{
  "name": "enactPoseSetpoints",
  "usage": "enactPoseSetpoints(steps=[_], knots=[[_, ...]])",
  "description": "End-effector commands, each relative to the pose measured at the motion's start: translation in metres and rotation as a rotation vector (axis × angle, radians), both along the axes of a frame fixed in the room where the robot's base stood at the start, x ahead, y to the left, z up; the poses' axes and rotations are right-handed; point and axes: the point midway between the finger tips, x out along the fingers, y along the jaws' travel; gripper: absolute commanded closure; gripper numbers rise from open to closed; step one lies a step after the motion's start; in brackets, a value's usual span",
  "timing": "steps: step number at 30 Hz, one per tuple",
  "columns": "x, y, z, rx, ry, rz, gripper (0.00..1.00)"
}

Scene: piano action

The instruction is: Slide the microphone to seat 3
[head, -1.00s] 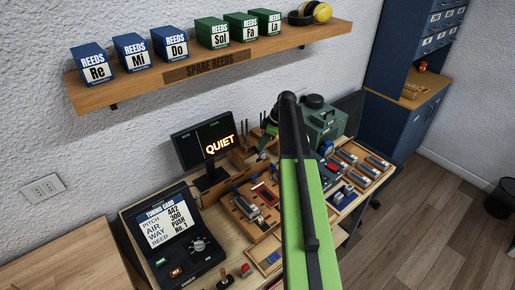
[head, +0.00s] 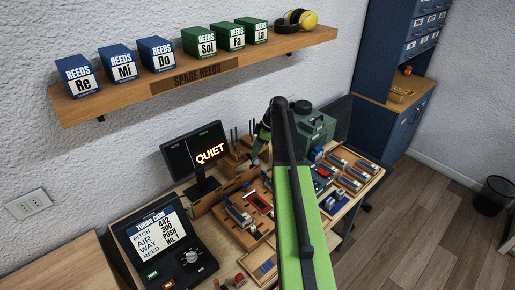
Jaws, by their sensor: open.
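The upper part of my arm crosses the middle of the view and covers part of the workbench. Beyond its dark elbow, a short green stretch leads down to my gripper (head: 254,160), small and partly covered, above the back of the bench. It is open; I see nothing held in it. A wooden fixture (head: 232,236) with metal, blue and red parts lies on the bench just left of my arm. I cannot pick out the microphone or the numbered seats; they are too small or hidden behind my arm.
A dark monitor (head: 196,160) reads QUIET. An open black case (head: 165,245) holds a tuning card and a knob. A green machine (head: 312,130) stands at the back, with a parts tray (head: 372,180) at right. A shelf (head: 130,98) with reed boxes hangs above.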

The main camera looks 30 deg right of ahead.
Motion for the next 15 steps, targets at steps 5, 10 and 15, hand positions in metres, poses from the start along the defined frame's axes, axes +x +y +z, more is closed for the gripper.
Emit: enactPoseSetpoints(steps=[5,10,15], knots=[[0.0,0.001,0.002,0.001,0.0,0.0,0.57],[-0.003,-0.003,0.018,0.002,0.001,0.001,0.57],[-0.01,-0.012,0.052,0.001,0.0,0.0,0.57]])
